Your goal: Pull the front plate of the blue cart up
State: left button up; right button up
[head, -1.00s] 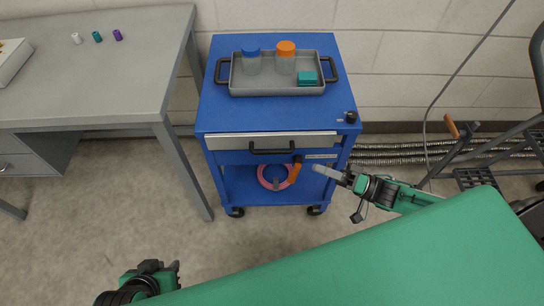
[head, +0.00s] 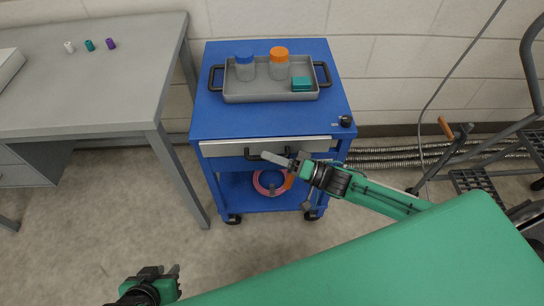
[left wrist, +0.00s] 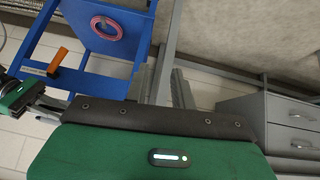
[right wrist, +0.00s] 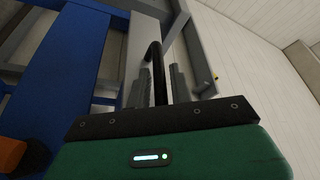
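The blue cart (head: 270,120) stands in the middle of the head view. Its pale grey front plate (head: 225,148) runs across the front under the top. A black bar handle (head: 255,155) is on the plate. My right gripper (head: 285,160) is at the right part of the handle and hides some of it. In the right wrist view the handle (right wrist: 156,65) passes between the two fingers; they stand apart on either side, with no clear grip. My left gripper (head: 165,275) is low and left, away from the cart. The left wrist view shows its fingers (left wrist: 165,85) apart and empty.
A grey tray (head: 238,97) with a blue-capped jar (head: 245,68), an orange-capped jar (head: 278,65) and a teal box (head: 302,84) sits on the cart. A grey table (head: 90,85) stands left.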

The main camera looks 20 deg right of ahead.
aim_at(272, 147)
pick_arm(q)
jog(key=shift+s+f, duration=0.1)
pick_arm(e)
grip_shut()
